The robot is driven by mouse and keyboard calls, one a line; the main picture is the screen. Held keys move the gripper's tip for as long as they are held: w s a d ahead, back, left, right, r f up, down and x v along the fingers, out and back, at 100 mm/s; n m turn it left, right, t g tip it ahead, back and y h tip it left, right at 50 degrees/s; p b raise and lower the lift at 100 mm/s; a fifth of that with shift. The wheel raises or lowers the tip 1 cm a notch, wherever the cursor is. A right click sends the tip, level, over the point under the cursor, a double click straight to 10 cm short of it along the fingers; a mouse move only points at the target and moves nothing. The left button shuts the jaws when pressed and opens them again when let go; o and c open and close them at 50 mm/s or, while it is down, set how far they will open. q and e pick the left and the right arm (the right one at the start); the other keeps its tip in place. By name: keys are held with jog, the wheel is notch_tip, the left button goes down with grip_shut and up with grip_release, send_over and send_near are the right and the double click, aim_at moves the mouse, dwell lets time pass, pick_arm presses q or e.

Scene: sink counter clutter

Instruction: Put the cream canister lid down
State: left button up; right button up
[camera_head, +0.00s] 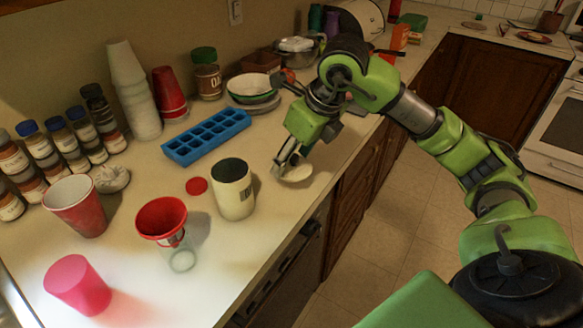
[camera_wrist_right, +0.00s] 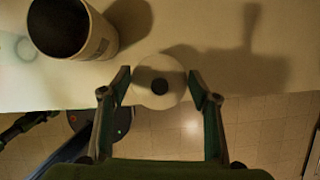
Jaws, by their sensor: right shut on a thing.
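The cream canister lid (camera_head: 297,173) is a pale round disc near the counter's front edge. It also shows in the right wrist view (camera_wrist_right: 146,91), with a dark round spot at its middle, between the two fingertips. My right gripper (camera_head: 284,163) is shut on the lid; in its wrist view the fingers (camera_wrist_right: 162,86) reach both sides of it. I cannot tell whether the lid touches the counter. The cream canister (camera_head: 234,198) stands upright and open to the left of the lid, dark inside. It shows at the upper left of the wrist view (camera_wrist_right: 98,44).
Left of the canister are a red lid (camera_head: 196,186), a red funnel on a clear jar (camera_head: 163,222) and a pink cup (camera_head: 78,286). A blue ice tray (camera_head: 206,137) and bowls (camera_head: 252,92) lie behind. Bare counter (camera_head: 262,150) surrounds the lid; its front edge is close.

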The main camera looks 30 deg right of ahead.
aim_at(291, 183)
jog(key=shift+w+d+f, duration=0.2)
jog(key=shift+w+f, duration=0.3)
jog(key=shift+f, duration=0.1)
jog(key=shift+w+d+f, duration=0.2)
jog(key=shift+w+f, duration=0.3)
jog(key=shift+f, duration=0.1)
jog(key=f, duration=0.1)
jog(key=f+p, duration=0.1)
jog(key=f, duration=0.1)
jog(key=shift+w+d+f, duration=0.2)
jog(key=shift+w+f, duration=0.1)
jog(key=shift+f, duration=0.05)
pick_arm(q)
jog(key=shift+w+r, duration=0.7)
jog(key=shift+r, duration=0.05)
pick_arm(e)
jog(key=shift+f, duration=0.15)
jog(key=shift+f, duration=0.2)
jog(key=o, duration=0.9)
pick_arm(q)
jog(key=shift+f, duration=0.15)
pick_arm(e)
jog(key=shift+o, duration=0.2)
